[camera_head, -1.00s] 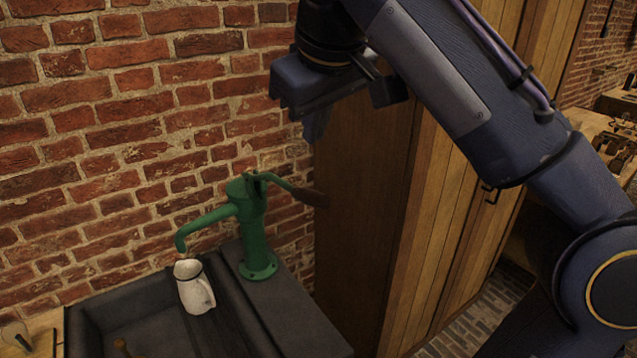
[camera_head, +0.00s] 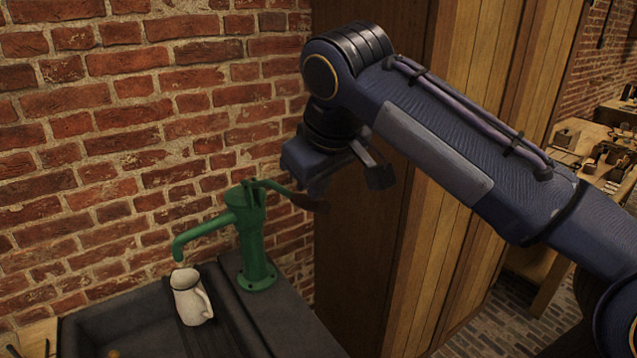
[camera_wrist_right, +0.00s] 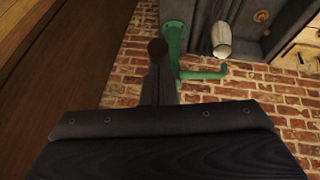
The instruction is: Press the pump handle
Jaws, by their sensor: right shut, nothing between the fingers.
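The green pump (camera_head: 252,238) stands on the dark counter beside the sink, with its spout over a white jug (camera_head: 191,297). Its pump handle (camera_head: 290,194) slants out to the right and ends in a dark grip. My right gripper (camera_head: 318,198) is shut and empty, pointing down at the handle's grip end. It overlaps the grip in the head view; I cannot tell whether they touch. In the right wrist view the gripper (camera_wrist_right: 160,85) reaches toward the handle's dark round end (camera_wrist_right: 157,48), with the pump (camera_wrist_right: 175,40) beyond. My left gripper is not in view.
A brick wall (camera_head: 120,130) stands behind the pump. A tall wooden cabinet (camera_head: 365,255) is close to the right of the handle. The dark sink (camera_head: 130,318) lies at the lower left. A bench with small items (camera_head: 600,150) is at the far right.

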